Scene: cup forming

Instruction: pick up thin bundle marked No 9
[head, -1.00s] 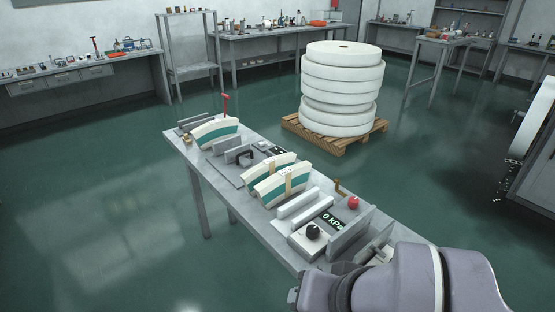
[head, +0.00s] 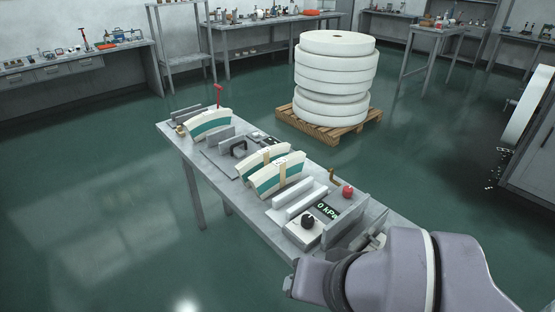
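Curved white bundles with a teal band stand on a narrow grey bench (head: 232,215). One bundle (head: 209,124) stands near the bench's far left end. Two more stand close together near the middle, a rear one (head: 256,166) and a front one (head: 276,180), each with a tan strap. Small dark marks show on top of the middle pair, too small to read, so I cannot tell which bundle is No 9. My arm fills the bottom right corner beside the near end of the bench. I cannot make out my gripper's fingers.
Upright grey plates stand along the bench. A pallet (head: 329,135) with stacked white rings is behind. Floor at left is clear.

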